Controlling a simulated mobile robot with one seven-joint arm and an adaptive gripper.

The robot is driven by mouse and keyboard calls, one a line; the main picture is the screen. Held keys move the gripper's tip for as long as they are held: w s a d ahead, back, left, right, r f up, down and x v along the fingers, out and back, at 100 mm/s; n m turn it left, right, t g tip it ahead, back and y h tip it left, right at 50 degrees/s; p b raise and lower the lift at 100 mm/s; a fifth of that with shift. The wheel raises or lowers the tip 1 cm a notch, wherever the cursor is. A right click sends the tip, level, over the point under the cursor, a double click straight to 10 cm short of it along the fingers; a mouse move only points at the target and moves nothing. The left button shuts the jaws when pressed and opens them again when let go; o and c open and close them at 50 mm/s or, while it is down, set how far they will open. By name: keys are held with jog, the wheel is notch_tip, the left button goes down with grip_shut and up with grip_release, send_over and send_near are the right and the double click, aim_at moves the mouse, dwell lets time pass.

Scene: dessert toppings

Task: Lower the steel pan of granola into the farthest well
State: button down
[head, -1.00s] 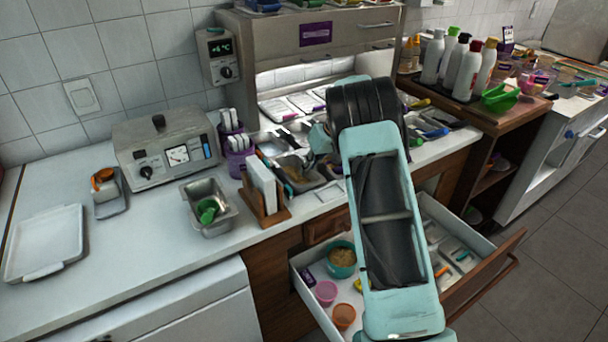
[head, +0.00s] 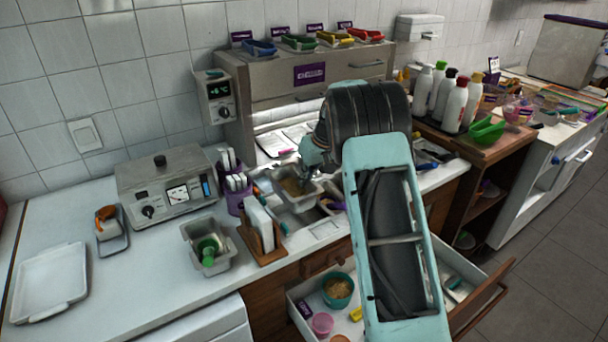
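The steel pan of granola (head: 297,199) is at the row of wells below the steel cabinet, with tan granola (head: 293,187) inside. My gripper (head: 314,166) is at the pan's back right rim and appears shut on it; its fingertips are small and partly hidden. The pan looks raised above the counter, roughly level. A dark well opening (head: 303,217) shows just in front of and below it. My arm hides the right part of the row, and the pan and gripper cover much of the farther wells.
A wooden card holder (head: 262,246) and purple cups (head: 236,200) stand close left of the pan. The steel cabinet (head: 275,105) rises behind. An open drawer (head: 375,320) with bowls lies below. The left counter has free room.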

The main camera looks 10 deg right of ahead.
jog(key=shift+f+b, duration=2.15)
jog(key=shift+f, duration=1.4)
jog(key=shift+f+b, duration=1.4)
jog(key=shift+b, duration=0.15)
jog(key=shift+f, duration=0.35)
jog(key=shift+f+b, duration=0.3)
jog(key=shift+b, duration=0.25)
jog(key=c, duration=1.7)
grip_release()
